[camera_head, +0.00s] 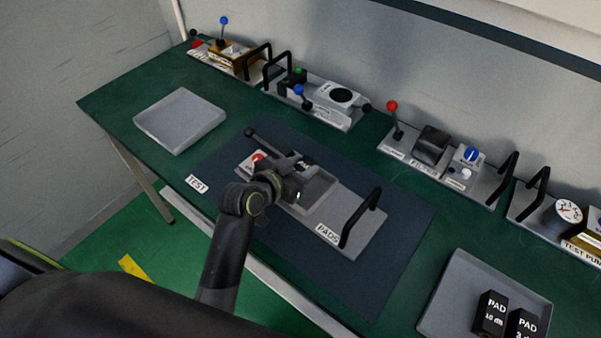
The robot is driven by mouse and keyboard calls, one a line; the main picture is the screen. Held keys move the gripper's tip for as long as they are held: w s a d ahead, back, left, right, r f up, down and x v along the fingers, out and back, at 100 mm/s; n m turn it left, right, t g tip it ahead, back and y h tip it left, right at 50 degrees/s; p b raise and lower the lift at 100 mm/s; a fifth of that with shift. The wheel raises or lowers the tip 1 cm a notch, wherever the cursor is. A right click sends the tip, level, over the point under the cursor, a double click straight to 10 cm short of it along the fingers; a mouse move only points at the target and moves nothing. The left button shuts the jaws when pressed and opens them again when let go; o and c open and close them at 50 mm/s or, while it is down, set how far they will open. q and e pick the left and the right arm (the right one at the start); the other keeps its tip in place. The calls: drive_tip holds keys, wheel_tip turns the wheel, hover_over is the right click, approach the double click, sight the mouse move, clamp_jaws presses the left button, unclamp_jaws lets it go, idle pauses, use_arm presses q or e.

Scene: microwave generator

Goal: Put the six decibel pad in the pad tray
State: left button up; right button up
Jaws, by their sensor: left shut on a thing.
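My left gripper (298,170) is over the module labelled PADS (362,233), which lies on a dark blue mat. It is shut on a dark block (306,164) with partial white lettering, which looks like a pad; its value cannot be read. The gripper hides much of the block, and I cannot tell whether it still sits in the module. The pad tray (458,268) is the grey tray at lower right. It holds two black pads, one marked 10 dB (491,312) and one that appears marked 3 dB (524,326). My right gripper is not in view.
The module has a lever with a black knob (249,132), a red button (258,158) and a black handle (361,217). An empty grey tray (180,120) lies at left on the green bench. Several modules with handles and levers line the wall. The pad tray's upper part is clear.

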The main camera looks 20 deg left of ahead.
use_arm(q)
wheel_tip(320, 180, down, 3)
drive_tip(key=shift+r, duration=0.2)
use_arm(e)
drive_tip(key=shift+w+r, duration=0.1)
use_arm(q)
drive_tip(key=shift+f, duration=0.1)
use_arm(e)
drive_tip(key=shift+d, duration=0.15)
use_arm(q)
drive_tip(key=o, duration=1)
drive_tip(key=shift+o, duration=0.2)
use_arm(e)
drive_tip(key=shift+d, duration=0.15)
use_arm(q)
drive_tip(key=shift+s+a, duration=0.1)
drive_tip(key=shift+s, duration=0.15)
drive_tip(key=b+v, duration=0.1)
drive_tip(key=v, duration=1)
drive_tip(key=shift+s+r+b, duration=0.2)
drive_tip(key=shift+r+b, duration=0.1)
drive_tip(key=shift+r, duration=0.05)
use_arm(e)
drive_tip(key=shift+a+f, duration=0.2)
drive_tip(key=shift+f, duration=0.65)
